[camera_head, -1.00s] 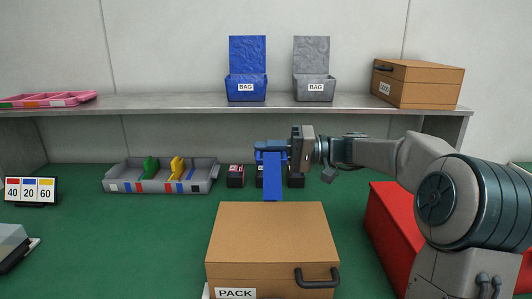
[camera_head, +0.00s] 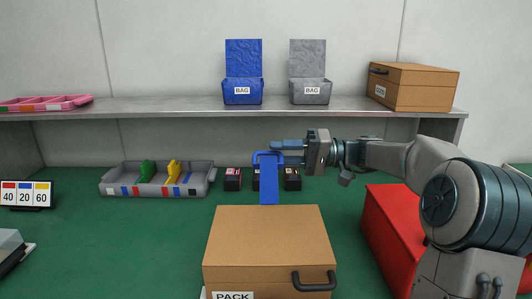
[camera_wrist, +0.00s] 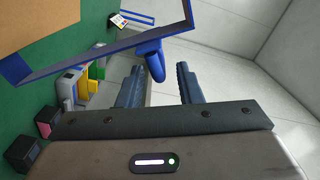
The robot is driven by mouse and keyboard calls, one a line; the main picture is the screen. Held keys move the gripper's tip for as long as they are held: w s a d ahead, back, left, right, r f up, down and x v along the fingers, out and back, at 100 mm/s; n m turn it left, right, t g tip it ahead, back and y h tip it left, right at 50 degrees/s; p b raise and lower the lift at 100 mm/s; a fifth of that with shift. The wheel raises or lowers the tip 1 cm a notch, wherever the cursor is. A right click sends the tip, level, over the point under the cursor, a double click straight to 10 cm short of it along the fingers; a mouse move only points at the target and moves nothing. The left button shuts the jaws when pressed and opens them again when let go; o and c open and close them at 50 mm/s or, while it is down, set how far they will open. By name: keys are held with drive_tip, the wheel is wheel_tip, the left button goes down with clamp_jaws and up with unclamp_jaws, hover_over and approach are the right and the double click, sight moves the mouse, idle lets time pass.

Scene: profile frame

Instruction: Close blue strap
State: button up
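The blue strap (camera_head: 268,185) stands raised at the back of the brown PACK case (camera_head: 268,238). Its broad flat face shows in the head view. In the wrist view, the strap (camera_wrist: 95,48) crosses the upper left as a long blue band, with a rounded blue end piece (camera_wrist: 151,62) ahead of the fingers. My gripper (camera_head: 287,147) is at the strap's top, on its right side. Whether a finger touches the strap cannot be told.
A red box (camera_head: 385,225) stands right of the case, under my arm. A grey tray (camera_head: 115,188) with coloured dividers and several small dark boxes (camera_head: 232,180) lie behind. A shelf (camera_head: 180,108) runs above, bearing blue and grey bags.

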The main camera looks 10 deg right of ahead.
drive_tip(key=d, duration=0.9)
drive_tip(key=shift+s+d, duration=0.25)
drive_tip(key=shift+s, duration=0.15)
